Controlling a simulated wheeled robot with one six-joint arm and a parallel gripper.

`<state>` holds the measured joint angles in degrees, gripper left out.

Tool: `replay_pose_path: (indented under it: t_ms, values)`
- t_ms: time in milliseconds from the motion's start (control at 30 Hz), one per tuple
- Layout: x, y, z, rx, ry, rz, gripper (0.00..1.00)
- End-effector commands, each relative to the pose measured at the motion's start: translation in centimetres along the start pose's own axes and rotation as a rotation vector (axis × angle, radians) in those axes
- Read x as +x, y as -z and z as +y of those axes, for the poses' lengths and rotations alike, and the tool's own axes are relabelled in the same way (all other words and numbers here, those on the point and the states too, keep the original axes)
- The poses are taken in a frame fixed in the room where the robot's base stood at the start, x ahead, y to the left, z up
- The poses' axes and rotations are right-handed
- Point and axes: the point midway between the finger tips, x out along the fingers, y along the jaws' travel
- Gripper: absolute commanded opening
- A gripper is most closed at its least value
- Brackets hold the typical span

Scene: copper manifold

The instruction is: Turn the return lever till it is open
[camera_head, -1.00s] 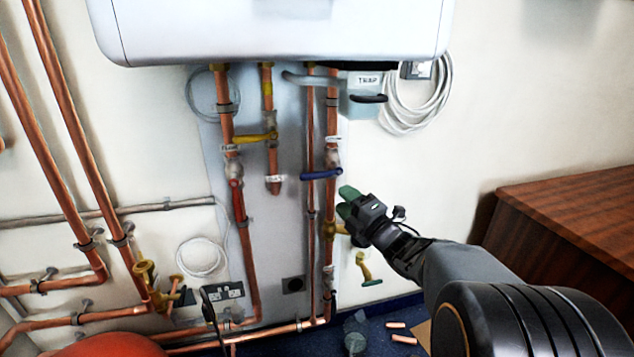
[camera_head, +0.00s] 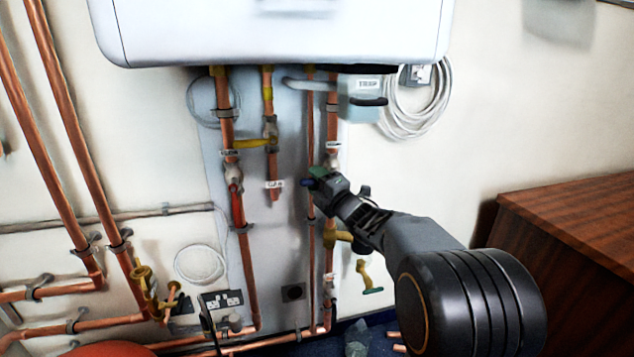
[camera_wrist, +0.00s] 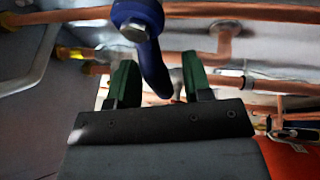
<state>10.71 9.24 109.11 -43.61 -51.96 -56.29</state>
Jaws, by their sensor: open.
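The blue lever sits on the right-hand copper pipe below the boiler. In the head view only its blue end (camera_head: 307,183) shows past my fingers; the rest is hidden. In the wrist view the lever (camera_wrist: 150,60) hangs from its bolted hub down between my two green fingertips. My gripper (camera_head: 317,176) is open around the lever, with a gap visible on each side in the wrist view (camera_wrist: 160,82). In the earlier head view the lever lies crosswise to its pipe. A small white label (camera_head: 332,148) on that pipe is too blurred to read.
A yellow lever (camera_head: 252,143) is on the pipe to the left. A grey trap box (camera_head: 362,100) hangs above my gripper. A yellow tap (camera_head: 342,236) juts out below it. A wooden cabinet (camera_head: 560,225) stands at the right. The wall between is free.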

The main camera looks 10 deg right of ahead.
Motion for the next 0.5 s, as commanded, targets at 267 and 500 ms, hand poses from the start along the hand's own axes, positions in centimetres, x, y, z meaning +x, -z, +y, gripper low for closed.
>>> replay_pose_path:
  t_ms: [267, 500]
  values:
    - [-0.02, 0.00, 0.01, 0.000, 0.000, 0.000, 0.32]
    - [-0.03, 0.00, 0.02, 0.000, 0.000, 0.000, 0.09]
